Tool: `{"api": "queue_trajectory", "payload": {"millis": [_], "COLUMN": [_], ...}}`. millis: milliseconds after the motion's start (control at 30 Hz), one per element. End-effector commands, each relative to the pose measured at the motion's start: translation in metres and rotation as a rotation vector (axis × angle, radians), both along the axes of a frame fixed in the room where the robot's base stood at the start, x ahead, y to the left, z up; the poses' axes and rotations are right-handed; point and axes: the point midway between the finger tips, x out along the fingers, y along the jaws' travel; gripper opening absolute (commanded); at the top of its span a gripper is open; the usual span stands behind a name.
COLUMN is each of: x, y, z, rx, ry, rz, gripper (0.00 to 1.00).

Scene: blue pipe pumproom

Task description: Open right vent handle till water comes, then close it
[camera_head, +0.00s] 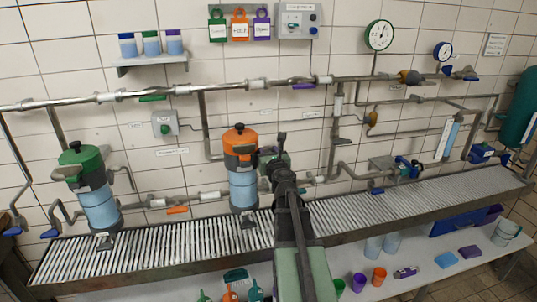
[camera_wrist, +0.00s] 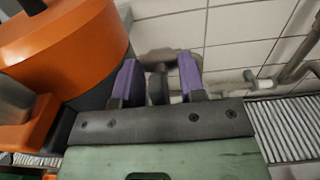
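The right filter housing has an orange top (camera_head: 240,142) and a clear blue lower bowl (camera_head: 243,190). Its orange top fills the left of the wrist view (camera_wrist: 65,45). My gripper (camera_head: 273,158) is just right of this housing. In the wrist view my gripper (camera_wrist: 160,78) has two purple fingers standing apart. A dark upright knob-like part (camera_wrist: 158,86) shows between them, with a gap on each side. I cannot tell whether this is the vent handle or whether it lies between the fingers or behind them. No running water is visible.
A second housing with a green top (camera_head: 80,155) stands at the left. A slatted grating (camera_head: 150,246) runs below the pipes. Pipes and several coloured valve levers cover the tiled wall. Below, a shelf holds cups and a blue crate (camera_head: 455,222).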

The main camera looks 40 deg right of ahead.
Motion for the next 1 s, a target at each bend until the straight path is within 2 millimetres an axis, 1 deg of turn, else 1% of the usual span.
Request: {"api": "queue_trajectory", "payload": {"millis": [33, 200, 267, 667, 867, 1000], "x": [-0.0001, -0.0002, -0.0002, -0.0003, 0.0, 0.0001], "y": [0.0, 0.0001, 0.0001, 0.0004, 0.0009, 0.0014], "z": [0.0, 0.0, 0.0, -0.0001, -0.0002, -0.0003], "rx": [0.0, 0.0, 0.0, -0.039, -0.133, -0.228], "ry": [0.0, 0.0, 0.0, 0.018, 0.063, 0.108], "rz": [0.0, 0.0, 0.0, 0.0, 0.0, 0.0], "gripper": [0.34, 0.08, 0.0, 0.0, 0.0, 0.0]}}
